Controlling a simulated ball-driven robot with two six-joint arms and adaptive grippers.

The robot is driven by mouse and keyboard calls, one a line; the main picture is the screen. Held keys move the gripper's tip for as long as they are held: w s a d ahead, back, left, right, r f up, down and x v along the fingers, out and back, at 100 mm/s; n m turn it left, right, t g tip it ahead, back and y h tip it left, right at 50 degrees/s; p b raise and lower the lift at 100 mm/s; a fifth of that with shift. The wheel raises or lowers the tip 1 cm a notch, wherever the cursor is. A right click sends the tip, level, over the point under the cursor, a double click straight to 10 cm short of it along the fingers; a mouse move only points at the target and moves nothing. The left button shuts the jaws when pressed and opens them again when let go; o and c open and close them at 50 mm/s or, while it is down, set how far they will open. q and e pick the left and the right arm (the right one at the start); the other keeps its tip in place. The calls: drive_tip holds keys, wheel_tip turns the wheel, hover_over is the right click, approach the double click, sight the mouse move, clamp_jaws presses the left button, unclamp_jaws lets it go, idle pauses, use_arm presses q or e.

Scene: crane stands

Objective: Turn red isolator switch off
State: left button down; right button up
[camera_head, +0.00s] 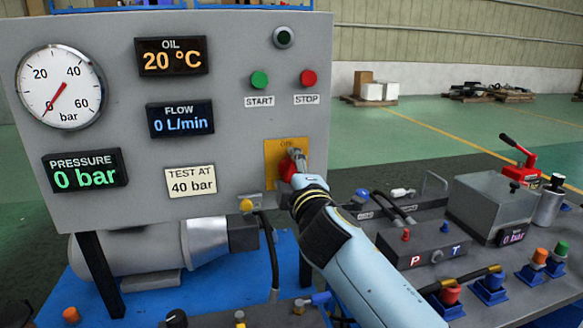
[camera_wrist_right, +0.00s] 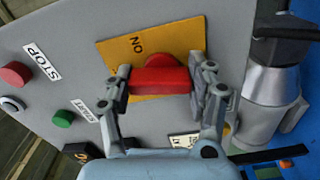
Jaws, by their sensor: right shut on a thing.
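The red isolator switch (camera_wrist_right: 160,80) sits on a yellow plate (camera_wrist_right: 114,54) on the grey panel. In the head view the red switch (camera_head: 287,170) shows only in part, behind my right gripper (camera_head: 296,158). My right gripper (camera_wrist_right: 162,82) is shut on the switch's red handle, with one finger at each end of it. The word ON shows on the yellow plate beside the switch; any OFF mark is hidden. My left gripper is not in view.
The panel (camera_head: 232,100) carries a green START button (camera_head: 259,79), a red STOP button (camera_head: 308,77), a gauge (camera_head: 60,87) near zero and displays reading 20 °C, 0 L/min and 0 bar. A bench with hoses, a grey box (camera_head: 490,205) and coloured fittings stands to the right.

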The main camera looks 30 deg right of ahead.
drive_tip(key=shift+n, duration=1.1)
drive_tip(key=shift+f+p, duration=0.15)
drive_tip(key=shift+p, duration=0.15)
drive_tip(key=o, duration=1.2)
drive_tip(key=shift+a, duration=0.15)
drive_tip(key=v, duration=0.7)
drive_tip(key=shift+s, duration=0.25)
